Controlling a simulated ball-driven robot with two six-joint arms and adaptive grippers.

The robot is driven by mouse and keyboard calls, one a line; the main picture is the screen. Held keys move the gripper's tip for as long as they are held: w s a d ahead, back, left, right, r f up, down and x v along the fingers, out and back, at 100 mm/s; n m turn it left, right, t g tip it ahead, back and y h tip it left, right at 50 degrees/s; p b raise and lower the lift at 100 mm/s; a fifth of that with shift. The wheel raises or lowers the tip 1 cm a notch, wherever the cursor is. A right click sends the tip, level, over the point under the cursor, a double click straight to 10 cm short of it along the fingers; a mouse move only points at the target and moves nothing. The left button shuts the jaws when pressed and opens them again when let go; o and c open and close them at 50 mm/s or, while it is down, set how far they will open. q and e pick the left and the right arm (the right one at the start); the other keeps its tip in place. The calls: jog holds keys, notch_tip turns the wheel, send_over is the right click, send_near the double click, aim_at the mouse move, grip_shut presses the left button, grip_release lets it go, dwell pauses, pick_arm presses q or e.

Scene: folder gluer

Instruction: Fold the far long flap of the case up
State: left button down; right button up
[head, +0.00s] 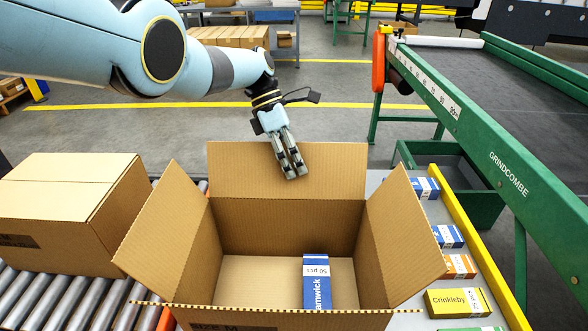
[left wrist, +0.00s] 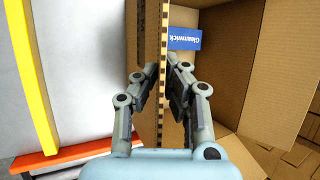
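The open brown case stands on the conveyor, its interior facing me in the head view. Its far long flap (head: 235,168) stands roughly upright above the far wall, inner face showing. My left gripper (head: 291,176) is over this flap, fingers pointing down, with a narrow gap between them. In the left wrist view the fingers (left wrist: 162,68) are apart, and a corrugated board edge (left wrist: 163,40) runs between them. Whether they touch it I cannot tell. The side flaps (head: 165,225) (head: 408,225) lean outward; the near flap shows edge-on. My right gripper is in neither view.
A blue-and-white carton (head: 317,285) lies inside the case. A closed box (head: 65,205) stands left on the rollers (head: 40,300). Small cartons (head: 458,302) line the right ledge beside a yellow rail (head: 480,250). A green-framed conveyor (head: 490,150) rises at right.

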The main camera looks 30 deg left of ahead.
pick_arm(q)
jog(key=shift+s+f, duration=0.15)
jog(key=shift+s, duration=0.05)
jog(key=c, duration=1.5)
grip_release()
jog(key=shift+w, duration=0.1)
jog(key=v, duration=1.2)
